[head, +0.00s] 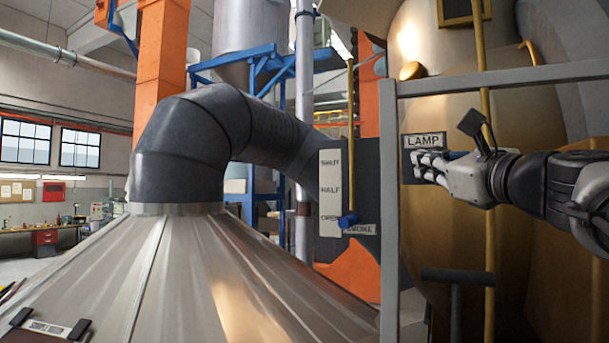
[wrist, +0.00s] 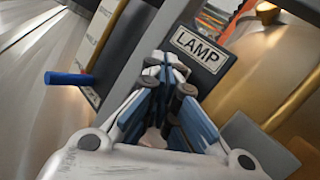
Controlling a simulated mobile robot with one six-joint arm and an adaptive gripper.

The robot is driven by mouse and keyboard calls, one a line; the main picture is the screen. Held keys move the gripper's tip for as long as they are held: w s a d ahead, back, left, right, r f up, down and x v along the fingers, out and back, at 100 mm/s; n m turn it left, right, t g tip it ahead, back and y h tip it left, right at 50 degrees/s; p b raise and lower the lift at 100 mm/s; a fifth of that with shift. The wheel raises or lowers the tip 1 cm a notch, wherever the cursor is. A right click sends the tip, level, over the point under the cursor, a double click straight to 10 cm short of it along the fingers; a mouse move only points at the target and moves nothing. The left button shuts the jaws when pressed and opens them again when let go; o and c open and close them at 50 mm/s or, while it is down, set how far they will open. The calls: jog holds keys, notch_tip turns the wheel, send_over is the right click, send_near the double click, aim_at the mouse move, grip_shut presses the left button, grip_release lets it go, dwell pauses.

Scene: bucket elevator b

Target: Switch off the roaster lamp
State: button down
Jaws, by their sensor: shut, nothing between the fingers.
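The lamp switch plate (head: 409,172) is a dark panel with a white label reading LAMP (head: 424,141), mounted on the brass-coloured roaster body. In the wrist view the LAMP label (wrist: 199,49) shows just beyond my fingertips. My gripper (head: 420,166) is shut and empty, its fingertips in front of the plate just below the label. In the wrist view my gripper (wrist: 170,72) covers the lower part of the plate, so the switch itself is hidden. I cannot tell whether the fingertips touch it.
A grey frame post (head: 390,220) stands left of the plate, with a rail above. A vertical brass pipe (head: 489,250) runs nearby. A blue-handled smoke lever (head: 348,219) sits beside a SHUT, HALF, OPEN scale (head: 330,192). A large metal hood (head: 170,280) fills the lower left.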

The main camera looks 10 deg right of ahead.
jog(key=shift+s+a, duration=0.1)
jog(key=shift+s, duration=0.05)
jog(key=shift+s+a+r, duration=0.1)
jog(key=shift+s+a, duration=0.35)
jog(key=shift+s, duration=0.1)
